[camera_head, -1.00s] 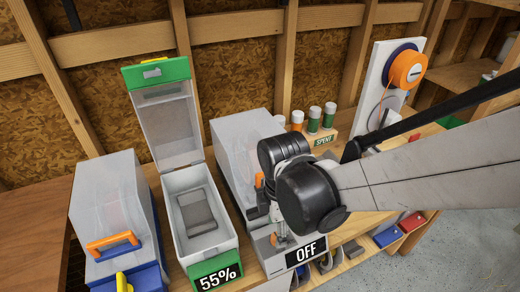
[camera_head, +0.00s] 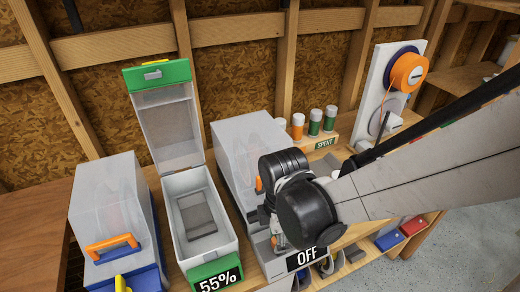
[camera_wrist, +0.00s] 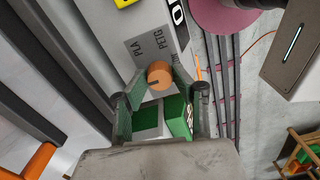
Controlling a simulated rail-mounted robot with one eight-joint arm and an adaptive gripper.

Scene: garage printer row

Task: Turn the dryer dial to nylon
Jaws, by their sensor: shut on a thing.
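The dryer (camera_head: 243,150) is a grey unit with a translucent cover, behind and left of my arm. Its black sign (camera_head: 307,257) reads OFF. In the wrist view the orange dial (camera_wrist: 159,74) with a dark notch sits on a grey panel (camera_wrist: 148,48) marked PLA and PETG; other marks are hidden or unreadable, and I see no nylon label. My gripper (camera_wrist: 162,92) has its green fingers on either side of the dial and is shut on it. In the head view my wrist hides most of the gripper and the dial.
An open box (camera_head: 205,255) with a green front reads 55% to the left. A closed box (camera_head: 105,205) with an orange handle stands farther left. Several small jars (camera_head: 314,122) stand behind my arm near a SPENT label. An orange spool (camera_head: 408,70) hangs at the back right.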

